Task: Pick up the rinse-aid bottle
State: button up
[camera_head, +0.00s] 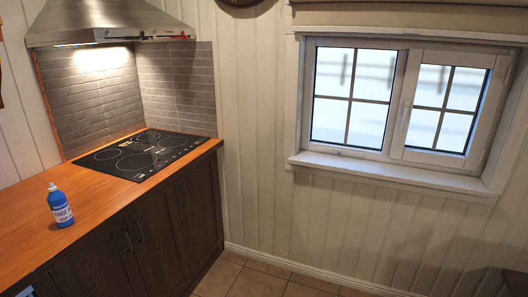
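Nothing hides the bottle.
A black cooktop (140,154) lies in the counter behind and right of the bottle, under a steel range hood (110,20). Dark cabinets (150,235) with handles form the counter front. The counter around the bottle is clear. Tiled floor (260,280) shows at the bottom.

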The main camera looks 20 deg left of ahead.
aim_at(57, 200)
jog(key=i, duration=1.25)
jog(key=z, duration=4)
jog(key=k, duration=2.5)
jog(key=z, duration=1.5)
